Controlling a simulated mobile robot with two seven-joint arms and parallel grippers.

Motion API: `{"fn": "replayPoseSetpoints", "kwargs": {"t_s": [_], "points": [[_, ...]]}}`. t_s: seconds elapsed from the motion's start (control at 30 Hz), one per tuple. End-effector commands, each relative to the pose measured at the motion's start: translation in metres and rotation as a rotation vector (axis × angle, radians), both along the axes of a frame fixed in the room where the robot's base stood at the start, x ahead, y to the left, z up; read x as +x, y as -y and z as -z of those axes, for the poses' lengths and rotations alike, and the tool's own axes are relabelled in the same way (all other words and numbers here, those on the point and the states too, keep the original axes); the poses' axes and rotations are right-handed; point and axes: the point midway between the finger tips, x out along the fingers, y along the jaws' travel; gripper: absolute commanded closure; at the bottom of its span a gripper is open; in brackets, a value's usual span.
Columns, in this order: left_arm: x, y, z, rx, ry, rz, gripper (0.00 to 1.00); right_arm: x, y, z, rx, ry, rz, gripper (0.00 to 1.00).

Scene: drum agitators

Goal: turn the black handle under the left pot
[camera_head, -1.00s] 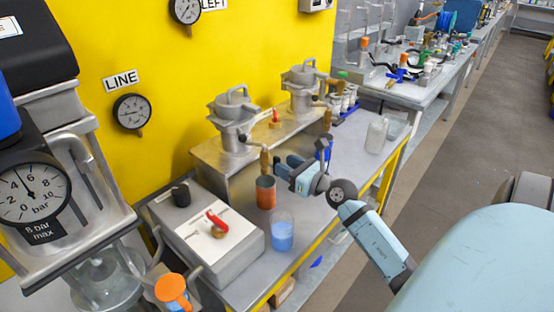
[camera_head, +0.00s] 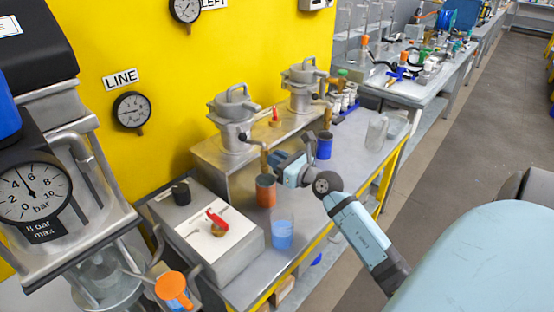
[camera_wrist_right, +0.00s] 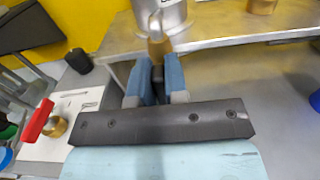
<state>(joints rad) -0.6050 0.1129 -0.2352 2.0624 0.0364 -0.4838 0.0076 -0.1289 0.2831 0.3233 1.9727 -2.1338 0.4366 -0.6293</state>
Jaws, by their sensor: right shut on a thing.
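The left pot (camera_head: 232,118) is a grey metal vessel on a raised metal shelf by the yellow wall. My right gripper (camera_head: 274,164) is at this end of the handle. In the wrist view its blue fingers (camera_wrist_right: 156,80) stand on both sides of a dark part below the grip, shut on it. The exact contact is partly hidden. My left gripper is not in view.
A copper-coloured can (camera_head: 265,192) stands just below the right gripper, and a clear beaker with blue liquid (camera_head: 282,232) is nearer. A grey box with a red lever (camera_head: 216,219) is at left. A blue cup (camera_head: 323,146) and the right pot (camera_head: 300,88) are farther back.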

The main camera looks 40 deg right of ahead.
Motion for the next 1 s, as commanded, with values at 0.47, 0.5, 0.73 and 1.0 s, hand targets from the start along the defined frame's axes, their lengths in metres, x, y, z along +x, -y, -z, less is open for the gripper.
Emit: {"fn": "replayPoseSetpoints", "kwargs": {"t_s": [0.47, 0.5, 0.73, 1.0], "points": [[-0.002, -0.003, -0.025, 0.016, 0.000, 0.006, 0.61, 0.000, 0.004, -0.004, 0.209, -0.021, 0.001, 1.00], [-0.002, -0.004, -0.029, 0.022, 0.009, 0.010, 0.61, 0.000, 0.005, -0.005, 0.244, -0.024, 0.002, 1.00], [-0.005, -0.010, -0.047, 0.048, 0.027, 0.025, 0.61, 0.000, 0.009, -0.003, 0.460, -0.042, 0.001, 1.00], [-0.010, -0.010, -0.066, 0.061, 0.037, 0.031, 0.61, 0.001, 0.013, 0.001, 0.715, -0.064, 0.002, 1.00]]}}
